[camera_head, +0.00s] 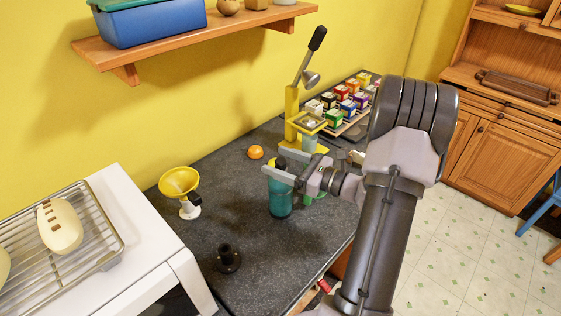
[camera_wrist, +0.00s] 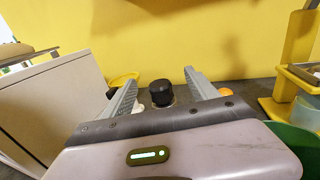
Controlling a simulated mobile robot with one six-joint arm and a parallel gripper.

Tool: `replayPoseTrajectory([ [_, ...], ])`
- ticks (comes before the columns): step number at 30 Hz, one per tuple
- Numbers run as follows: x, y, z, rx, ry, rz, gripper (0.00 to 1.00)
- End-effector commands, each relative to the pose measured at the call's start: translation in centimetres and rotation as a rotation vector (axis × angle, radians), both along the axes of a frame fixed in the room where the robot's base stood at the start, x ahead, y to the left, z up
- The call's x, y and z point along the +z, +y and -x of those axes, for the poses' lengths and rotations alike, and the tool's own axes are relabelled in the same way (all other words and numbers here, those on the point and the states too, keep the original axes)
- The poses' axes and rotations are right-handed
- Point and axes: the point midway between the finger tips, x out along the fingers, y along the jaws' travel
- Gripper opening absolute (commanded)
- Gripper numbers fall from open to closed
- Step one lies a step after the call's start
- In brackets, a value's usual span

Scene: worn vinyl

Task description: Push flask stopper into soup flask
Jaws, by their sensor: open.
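The teal soup flask (camera_head: 280,200) stands upright on the dark counter. A black stopper (camera_head: 281,163) shows at its top; how deep it sits in the neck I cannot tell. My gripper (camera_head: 273,162) is open at the flask's top, with one finger on each side of the stopper. In the wrist view, the black stopper (camera_wrist: 161,92) is between and beyond my open fingers (camera_wrist: 160,80), with visible gaps on both sides. The flask body is hidden there behind my gripper's housing.
A yellow funnel-like item (camera_head: 180,183) and a small black stand-like object (camera_head: 228,259) are to the left. An orange fruit (camera_head: 256,152) lies behind the flask. A yellow lever press (camera_head: 292,115) and a tray of small boxes (camera_head: 347,100) stand behind right. A green bowl (camera_wrist: 300,148) is close by.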

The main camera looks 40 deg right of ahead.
Motion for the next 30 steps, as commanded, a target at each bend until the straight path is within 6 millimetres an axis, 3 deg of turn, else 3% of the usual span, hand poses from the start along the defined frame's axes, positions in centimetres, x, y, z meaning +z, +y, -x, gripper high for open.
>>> replayPoseTrajectory([
  [30, 0.0, -1.0, 2.6, -0.001, 0.000, 0.001, 0.68],
])
